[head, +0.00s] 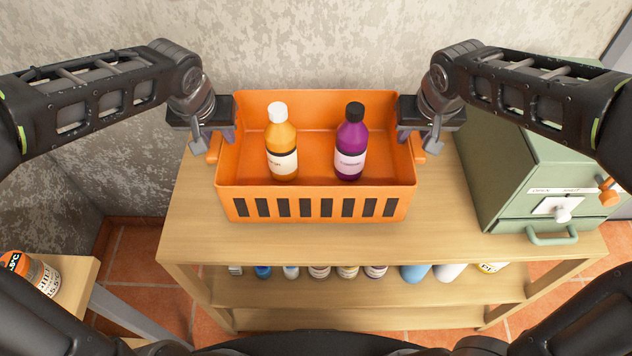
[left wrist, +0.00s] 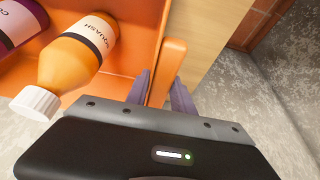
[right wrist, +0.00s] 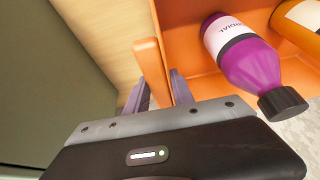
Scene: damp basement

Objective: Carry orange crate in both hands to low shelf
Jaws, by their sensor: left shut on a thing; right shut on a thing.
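The orange crate (head: 315,190) is over the wooden shelf unit's top board, its slotted long side facing me; I cannot tell whether it touches the board. Inside stand an orange squash bottle (head: 282,150) with a white cap and a purple cordial bottle (head: 351,152) with a black cap. My left gripper (head: 214,146) is shut on the crate's left handle (left wrist: 169,68). My right gripper (head: 418,146) is shut on its right handle (right wrist: 150,68). The low shelf (head: 370,291) is under the top board, with bare wood in front and several bottles at its back.
A green cabinet (head: 540,165) with a drawer stands on the top board at the right. A small table (head: 75,272) with an orange-and-white can (head: 38,272) is at the lower left. A mottled wall (head: 320,45) is close behind the crate. Tiled floor shows at the left.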

